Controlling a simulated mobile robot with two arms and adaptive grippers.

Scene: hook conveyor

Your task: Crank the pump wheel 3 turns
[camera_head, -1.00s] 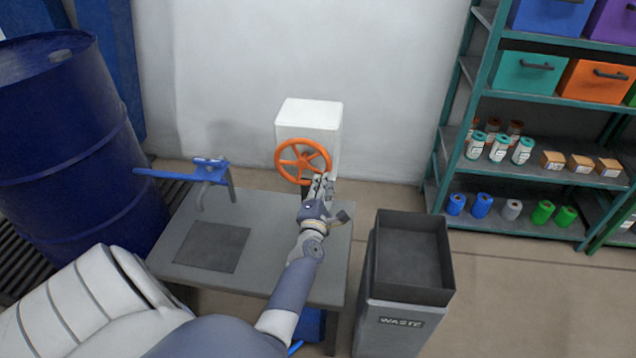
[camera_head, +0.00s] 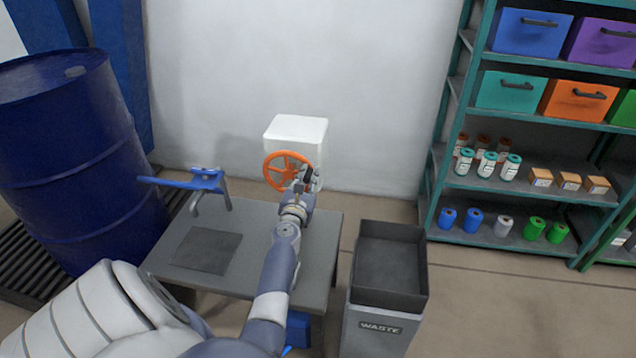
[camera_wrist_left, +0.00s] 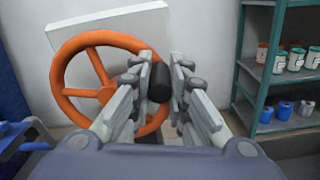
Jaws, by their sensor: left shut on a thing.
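The orange pump wheel (camera_head: 287,171) stands upright on the front of the white pump housing (camera_head: 297,129), at the back of the grey table. In the left wrist view the wheel (camera_wrist_left: 88,41) fills the left half, with its spokes showing. A dark crank handle (camera_wrist_left: 160,82) sits at the wheel's right side. My left gripper (camera_head: 305,182) is at the right edge of the wheel; in the wrist view its fingers (camera_wrist_left: 160,80) are on both sides of the handle, shut on it. My right gripper is not in view.
A blue pump lever (camera_head: 183,180) stands at the table's left. A dark square plate (camera_head: 207,252) lies on the grey table (camera_head: 256,222). A waste bin (camera_head: 383,325) stands right of it, a blue drum (camera_head: 66,160) left. Shelves (camera_head: 545,118) with boxes and cans are at the right.

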